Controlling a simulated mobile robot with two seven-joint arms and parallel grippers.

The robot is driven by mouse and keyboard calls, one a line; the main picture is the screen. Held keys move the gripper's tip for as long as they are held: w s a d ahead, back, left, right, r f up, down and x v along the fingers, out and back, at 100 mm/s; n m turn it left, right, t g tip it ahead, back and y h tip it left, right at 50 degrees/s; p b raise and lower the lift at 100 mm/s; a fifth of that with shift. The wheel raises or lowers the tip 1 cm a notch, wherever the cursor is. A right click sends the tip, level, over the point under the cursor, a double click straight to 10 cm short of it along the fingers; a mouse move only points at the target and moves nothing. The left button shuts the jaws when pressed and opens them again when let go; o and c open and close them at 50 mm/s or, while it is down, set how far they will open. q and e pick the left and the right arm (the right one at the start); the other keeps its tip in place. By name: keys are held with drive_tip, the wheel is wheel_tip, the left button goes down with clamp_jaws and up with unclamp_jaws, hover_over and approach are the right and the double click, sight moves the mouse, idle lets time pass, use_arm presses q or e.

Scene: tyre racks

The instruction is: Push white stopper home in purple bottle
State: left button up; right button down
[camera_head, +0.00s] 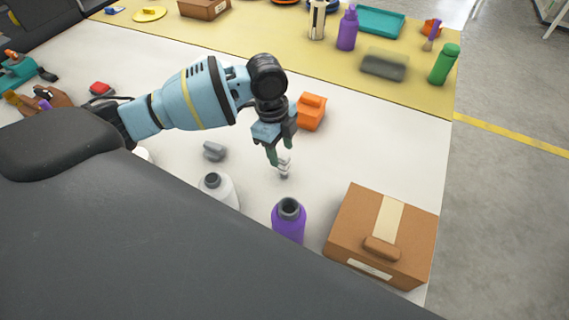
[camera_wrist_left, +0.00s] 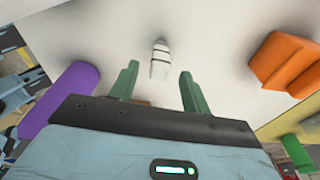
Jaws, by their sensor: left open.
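The white stopper (camera_head: 284,171) stands on the pale table just below my left gripper (camera_head: 279,157). In the left wrist view, the stopper (camera_wrist_left: 160,60) lies beyond the gap between the two green fingers of the gripper (camera_wrist_left: 160,82). The fingers are open, apart and empty. The purple bottle (camera_head: 289,222) stands nearer the front, with its dark round mouth open. Its lower part is hidden by a dark surface in front. It also shows as a purple shape at left in the left wrist view (camera_wrist_left: 60,100). My right gripper is not in view.
A white bottle (camera_head: 218,188) and a grey piece (camera_head: 214,151) stand left of the purple bottle. A cardboard box (camera_head: 382,237) is at right. An orange block (camera_head: 311,111) sits behind the gripper. A yellow mat (camera_head: 300,40) with several items covers the back.

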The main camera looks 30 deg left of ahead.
use_arm(q)
drive_tip(key=shift+d+f, duration=0.2)
drive_tip(key=shift+f, duration=0.7)
drive_tip(key=shift+d+f, duration=0.25)
drive_tip(key=shift+f, duration=0.65)
drive_tip(key=shift+d+f, duration=0.2)
drive_tip(key=shift+f, duration=0.7)
clamp_jaws()
wheel_tip(320, 180, up, 10)
drive_tip(key=shift+r+p, duration=0.1)
drive_tip(key=shift+p, duration=0.25)
